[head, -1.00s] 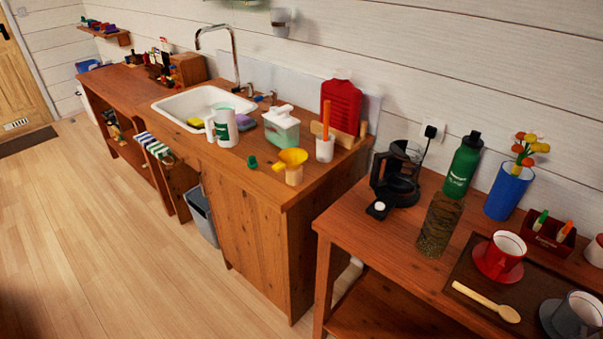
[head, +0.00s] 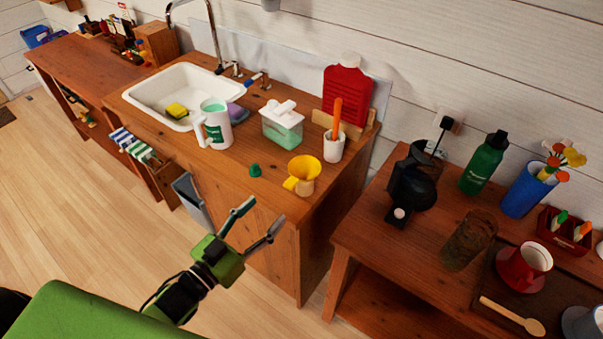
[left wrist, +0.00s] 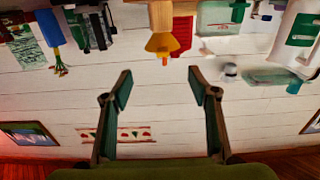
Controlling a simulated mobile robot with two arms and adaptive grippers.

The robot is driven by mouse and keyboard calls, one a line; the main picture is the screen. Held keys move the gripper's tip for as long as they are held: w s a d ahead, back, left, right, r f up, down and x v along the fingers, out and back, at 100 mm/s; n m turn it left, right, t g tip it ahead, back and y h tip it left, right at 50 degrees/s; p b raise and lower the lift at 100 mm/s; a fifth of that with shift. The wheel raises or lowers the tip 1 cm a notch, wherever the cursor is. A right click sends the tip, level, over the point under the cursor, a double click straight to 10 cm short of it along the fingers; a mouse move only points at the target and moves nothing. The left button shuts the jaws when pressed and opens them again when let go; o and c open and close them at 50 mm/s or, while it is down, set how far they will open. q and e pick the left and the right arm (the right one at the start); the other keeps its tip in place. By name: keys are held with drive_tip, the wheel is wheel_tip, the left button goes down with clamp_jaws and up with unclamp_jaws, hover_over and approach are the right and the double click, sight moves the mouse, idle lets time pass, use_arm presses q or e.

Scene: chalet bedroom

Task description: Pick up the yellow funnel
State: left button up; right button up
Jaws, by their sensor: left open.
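The yellow funnel (head: 304,169) stands near the front right corner of the wooden sink counter, its wide mouth up. It rests on a small tan holder or cup. The funnel also shows in the left wrist view (left wrist: 162,43), upside down and between the fingers, farther off. My left gripper (head: 264,214) is open and empty. In the head view it appears in front of the counter's front face, below and to the left of the funnel, not touching it. My right gripper is not in view.
A green cap (head: 255,170) lies left of the funnel. A white-green mug (head: 216,125), a soap dispenser (head: 283,128) and a white pot with an orange handle (head: 334,146) stand behind. A lower table (head: 375,238) with a coffee maker is at right.

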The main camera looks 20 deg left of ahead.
use_arm(q)
drive_tip(key=p, duration=0.1)
approach(295, 178)
drive_tip(key=x, duration=0.3)
drive_tip(key=shift+w+d+f, duration=0.1)
drive_tip(key=shift+w+d, duration=0.05)
drive_tip(key=shift+d, duration=0.05)
drive_tip(key=shift+w+d, duration=0.25)
drive_tip(key=shift+w, duration=0.2)
drive_tip(key=shift+w+p, duration=0.15)
drive_tip(key=shift+p, duration=0.15)
drive_tip(key=x, duration=0.2)
drive_tip(key=p+x, duration=0.1)
drive_tip(key=x, duration=0.1)
drive_tip(key=shift+w+a+p, duration=0.2)
drive_tip(key=shift+p, duration=0.1)
drive_tip(key=shift+w+d+f, duration=0.1)
drive_tip(key=shift+w, duration=0.15)
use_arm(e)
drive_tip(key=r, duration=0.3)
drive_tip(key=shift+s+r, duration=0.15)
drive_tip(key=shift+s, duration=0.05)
use_arm(q)
drive_tip(key=c, duration=0.6)
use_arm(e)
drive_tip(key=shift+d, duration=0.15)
